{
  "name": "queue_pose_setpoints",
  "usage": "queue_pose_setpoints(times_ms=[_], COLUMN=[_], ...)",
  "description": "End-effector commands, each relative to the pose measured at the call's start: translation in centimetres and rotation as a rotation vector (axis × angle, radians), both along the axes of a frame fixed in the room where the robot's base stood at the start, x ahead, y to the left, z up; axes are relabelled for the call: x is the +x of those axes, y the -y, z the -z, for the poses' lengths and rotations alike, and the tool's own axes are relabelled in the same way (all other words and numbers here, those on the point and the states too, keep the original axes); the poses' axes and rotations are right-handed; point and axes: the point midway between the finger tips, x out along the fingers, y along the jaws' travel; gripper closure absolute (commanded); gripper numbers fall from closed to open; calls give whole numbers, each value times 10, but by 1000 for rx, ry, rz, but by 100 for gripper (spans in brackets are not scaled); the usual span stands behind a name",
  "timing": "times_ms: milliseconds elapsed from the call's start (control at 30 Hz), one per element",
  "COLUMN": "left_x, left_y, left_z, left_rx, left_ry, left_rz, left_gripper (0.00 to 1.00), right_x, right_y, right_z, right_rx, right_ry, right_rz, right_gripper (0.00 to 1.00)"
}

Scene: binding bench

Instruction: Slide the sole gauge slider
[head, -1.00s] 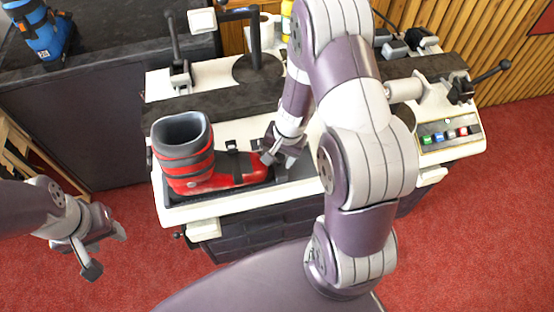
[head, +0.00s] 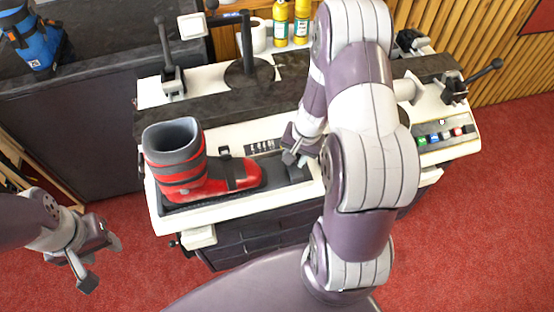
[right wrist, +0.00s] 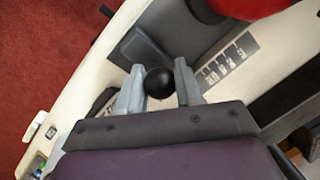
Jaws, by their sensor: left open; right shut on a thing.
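The sole gauge slider is a dark block with a round black knob. Its knob (right wrist: 158,82) sits between the two fingers of my right gripper (right wrist: 158,88) in the right wrist view. In the head view my right gripper (head: 292,157) is shut on it, to the right of the boot's toe, and largely covers it. The printed scale (right wrist: 226,66) lies beside the slider's track (right wrist: 172,38). The red and grey ski boot (head: 182,178) stands on the bench, its toe pointing right and apart from the slider. My left gripper (head: 101,262) is open and empty over the floor, left of the bench.
The white bench (head: 215,208) carries a black post (head: 247,50) and lever arms (head: 167,60) at the back. Coloured buttons (head: 434,138) are at its right end. Yellow bottles (head: 281,24) and a white roll (head: 258,35) stand behind. A blue boot (head: 37,45) is at far left.

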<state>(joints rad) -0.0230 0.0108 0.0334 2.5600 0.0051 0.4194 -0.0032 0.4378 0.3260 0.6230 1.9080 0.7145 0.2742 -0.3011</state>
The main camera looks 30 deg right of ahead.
Motion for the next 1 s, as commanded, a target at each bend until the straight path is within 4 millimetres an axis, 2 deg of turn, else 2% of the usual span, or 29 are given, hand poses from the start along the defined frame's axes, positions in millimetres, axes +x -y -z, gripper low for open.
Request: queue_pose_setpoints(times_ms=[133, 433, 467, 500, 533, 833, 933, 1000], left_x=[0, 0, 0, 0, 0, 0, 0, 0], left_y=[0, 0, 0, 0, 0, 0, 0, 0], left_z=[2, 1, 1, 1, 1, 0, -6, -11], left_rx=[0, 0, 0, 0, 0, 0, 0, 0], left_ry=[0, 0, 0, 0, 0, 0, 0, 0], left_rz=[0, 0, 0, 0, 0, 0, 0, 0], left_gripper=[52, 52, 52, 52, 52, 52, 52, 52], right_x=[-4, -5, -5, -5, -5, -5, -7, -9], right_y=[17, 19, 19, 19, 19, 19, 21, 24], right_z=[0, 0, 0, 0, 0, -4, -20, -38], right_rx=[0, -1, -1, -1, -1, 0, -1, -2], right_ry=[0, 0, 0, -1, -1, 0, 2, 3], right_rz=[2, 0, 0, 0, 0, -1, 0, 1], right_gripper=[100, 100, 58, 45, 40, 40, 40, 40])
